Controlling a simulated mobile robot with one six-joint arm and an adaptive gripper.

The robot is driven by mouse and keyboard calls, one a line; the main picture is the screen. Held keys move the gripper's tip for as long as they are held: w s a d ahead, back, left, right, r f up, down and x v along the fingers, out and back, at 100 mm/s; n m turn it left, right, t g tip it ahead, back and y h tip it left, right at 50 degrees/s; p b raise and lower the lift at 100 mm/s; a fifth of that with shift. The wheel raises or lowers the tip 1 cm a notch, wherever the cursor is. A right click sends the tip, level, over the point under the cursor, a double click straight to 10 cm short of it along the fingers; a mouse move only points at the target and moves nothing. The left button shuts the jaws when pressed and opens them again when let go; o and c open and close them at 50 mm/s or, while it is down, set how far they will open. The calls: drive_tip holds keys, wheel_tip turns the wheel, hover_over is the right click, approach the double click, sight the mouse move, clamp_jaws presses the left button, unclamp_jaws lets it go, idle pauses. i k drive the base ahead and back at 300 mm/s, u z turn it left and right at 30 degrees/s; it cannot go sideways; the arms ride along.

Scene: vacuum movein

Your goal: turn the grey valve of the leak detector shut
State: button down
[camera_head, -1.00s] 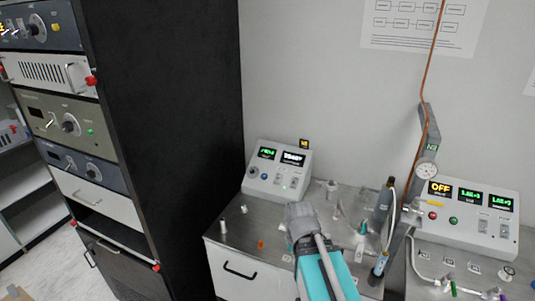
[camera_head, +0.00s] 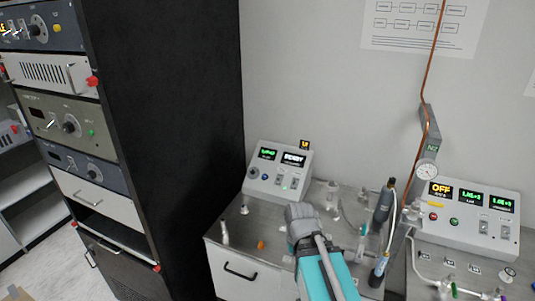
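The leak detector appears to be the pale control box (camera_head: 278,174) with the small LD tag, at the back left of the steel bench. Its left display is green and its right display seems to read READY. I cannot tell for certain which fitting is the grey valve. A small grey-white fitting (camera_head: 224,234) stands at the bench's front left, and another small one (camera_head: 244,210) sits behind it. My teal and grey arm reaches in from the bottom over the bench.
A tall black rack (camera_head: 170,130) stands close at the left. Right of my arm are thin tubes, a dark cylinder (camera_head: 384,202), a round gauge (camera_head: 426,172) on a grey post, and a second control box (camera_head: 466,215) reading OFF. An orange piece (camera_head: 261,245) lies near the front edge.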

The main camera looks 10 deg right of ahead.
sight(363, 188)
drive_tip(key=z, duration=0.35)
drive_tip(key=k, duration=0.9)
drive_tip(key=z, duration=0.55)
drive_tip(key=k, duration=0.45)
drive_tip(key=u, duration=0.05)
drive_tip(key=i, duration=0.5)
drive_tip(key=u, duration=0.65)
drive_tip(key=i, duration=1.5)
drive_tip(key=z, duration=0.85)
